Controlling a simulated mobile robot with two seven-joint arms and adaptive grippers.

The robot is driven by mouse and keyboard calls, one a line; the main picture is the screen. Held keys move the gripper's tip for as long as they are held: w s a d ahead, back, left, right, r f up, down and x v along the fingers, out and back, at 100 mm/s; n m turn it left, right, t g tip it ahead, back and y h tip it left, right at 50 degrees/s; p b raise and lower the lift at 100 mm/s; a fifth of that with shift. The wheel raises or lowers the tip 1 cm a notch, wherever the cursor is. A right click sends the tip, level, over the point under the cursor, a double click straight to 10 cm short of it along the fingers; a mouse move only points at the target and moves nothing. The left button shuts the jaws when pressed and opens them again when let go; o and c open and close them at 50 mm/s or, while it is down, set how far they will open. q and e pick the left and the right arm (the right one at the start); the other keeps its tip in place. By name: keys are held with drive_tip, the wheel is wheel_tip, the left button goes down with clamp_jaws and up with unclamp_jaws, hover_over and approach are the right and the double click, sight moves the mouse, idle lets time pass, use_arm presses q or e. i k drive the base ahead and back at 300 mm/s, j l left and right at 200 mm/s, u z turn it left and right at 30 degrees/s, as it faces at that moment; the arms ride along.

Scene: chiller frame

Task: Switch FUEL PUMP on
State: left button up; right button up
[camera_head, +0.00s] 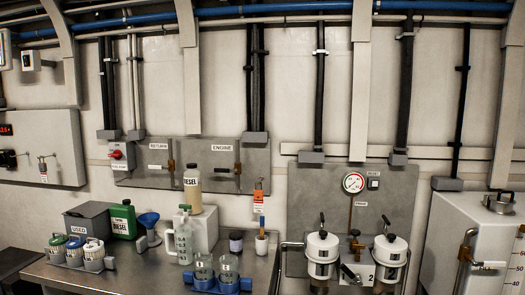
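A rotary switch with a red knob (116,154) on a light grey box is mounted at the upper left of the grey wall panel (212,180). A small label (119,167) sits just below it; its text is small and appears to read FUEL PUMP. The knob's exact position is too small to tell. Nothing stands directly in front of the switch. Neither of my grippers is in view.
The metal bench (140,278) below holds a grey USED bin (88,220), a green canister (123,221), a blue funnel (148,219), a DIESEL bottle (193,190), a clear jug (184,240) and several filters and cups. Valve handles (171,165) sit right of the switch.

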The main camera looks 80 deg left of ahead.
sight(117, 153)
drive_tip(key=u, duration=3.7)
drive_tip(key=i+j+z, duration=0.1)
drive_tip(key=i, duration=0.2)
